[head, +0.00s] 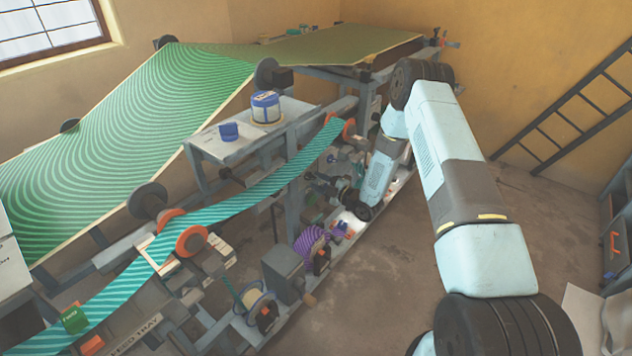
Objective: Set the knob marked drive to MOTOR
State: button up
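My arm reaches up from the lower right, bends over at the top and comes down to the press frame (285,190). My gripper (343,188) is at the end of it, small and dark among the machine parts on the near side of the frame. I cannot tell whether its fingers are open or shut, or whether they touch anything. I cannot make out a knob marked drive or the word MOTOR; it may be hidden by my wrist or too small to read.
A teal striped belt (255,193) runs over orange-rimmed rollers beside the frame. A blue and white tin (266,107) stands on a grey side table (222,145). A purple striped part (310,243) and a grey box (283,272) sit low on the frame.

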jog(key=shift+w+a, duration=0.35)
jog(key=shift+a, duration=0.15)
jog(key=shift+c, duration=0.3)
grip_shut()
